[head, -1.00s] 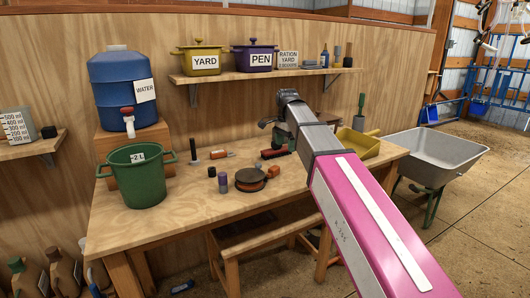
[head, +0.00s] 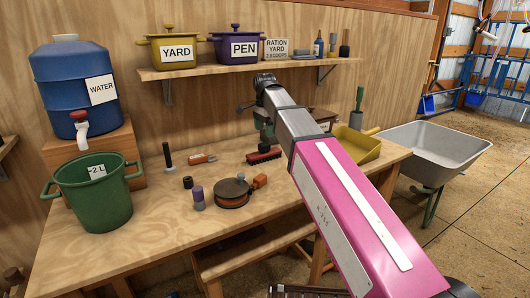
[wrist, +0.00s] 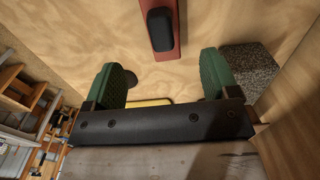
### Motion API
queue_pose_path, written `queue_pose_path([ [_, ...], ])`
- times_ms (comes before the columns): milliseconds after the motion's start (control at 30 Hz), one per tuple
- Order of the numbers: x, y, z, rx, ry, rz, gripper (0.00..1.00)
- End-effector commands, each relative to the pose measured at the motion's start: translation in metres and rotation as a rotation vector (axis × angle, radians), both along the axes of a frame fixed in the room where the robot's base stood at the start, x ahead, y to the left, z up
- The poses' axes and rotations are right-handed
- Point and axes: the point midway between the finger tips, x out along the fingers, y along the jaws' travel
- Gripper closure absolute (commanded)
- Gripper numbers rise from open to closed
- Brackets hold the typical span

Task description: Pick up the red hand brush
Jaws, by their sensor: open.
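The red hand brush (head: 264,156), red with a dark underside, lies on the wooden workbench (head: 165,225) near its back. In the wrist view a red bar with a black rounded block, which looks like the brush (wrist: 174,48), shows at the top centre, ahead of the fingers and not between them. My gripper (wrist: 163,75) has two green fingers, open wide and empty. In the head view my gripper (head: 264,128) hangs just above the brush, partly hidden behind my arm.
An orange-and-black round item (head: 232,193) and small blocks lie in front of the brush. A green bucket (head: 93,195) stands left, a yellow scoop (head: 360,146) right. The shelf (head: 230,70) carries pots above. A speckled block (wrist: 248,68) sits beside the right finger.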

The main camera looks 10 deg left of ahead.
Motion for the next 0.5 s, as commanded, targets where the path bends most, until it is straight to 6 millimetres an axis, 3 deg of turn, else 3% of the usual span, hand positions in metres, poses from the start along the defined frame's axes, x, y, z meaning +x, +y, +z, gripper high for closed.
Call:
queue_pose_path([
  [300,-0.001,0.000,-0.041,0.000,0.002,0.000,0.19],
  [500,-0.001,0.001,-0.055,0.000,0.000,0.000,0.19],
])
